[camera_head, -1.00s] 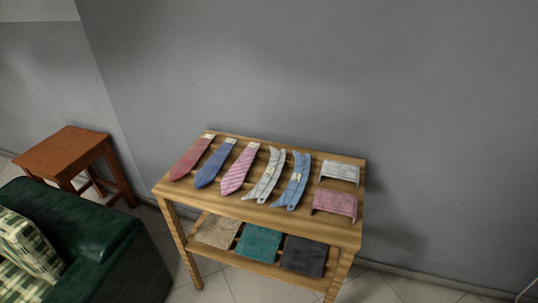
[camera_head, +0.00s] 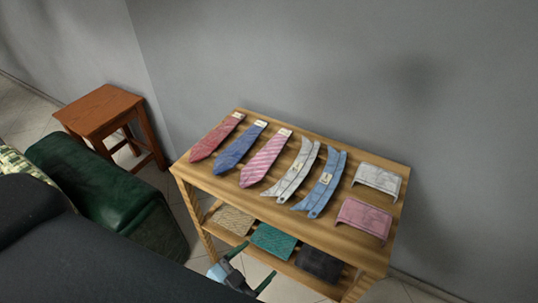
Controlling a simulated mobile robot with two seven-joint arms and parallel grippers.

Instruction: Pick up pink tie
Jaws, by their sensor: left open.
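A pink striped tie (camera_head: 266,158) lies flat on the top of a wooden table (camera_head: 338,240), third from the left in the row. A plain reddish tie (camera_head: 215,138) lies at the left end of the row, and a blue tie (camera_head: 239,148) lies between the two. My left gripper (camera_head: 254,263) is at the bottom of the picture, open and empty. It shows in front of the table's lower shelf, apart from the ties. My right gripper is out of view.
Grey and blue collar-like pieces (camera_head: 322,184) lie right of the pink tie, then white (camera_head: 378,179) and pink (camera_head: 364,217) folded pieces. Folded cloths (camera_head: 273,241) fill the lower shelf. A green armchair (camera_head: 105,195) and brown stool (camera_head: 100,108) stand left. A wall is behind.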

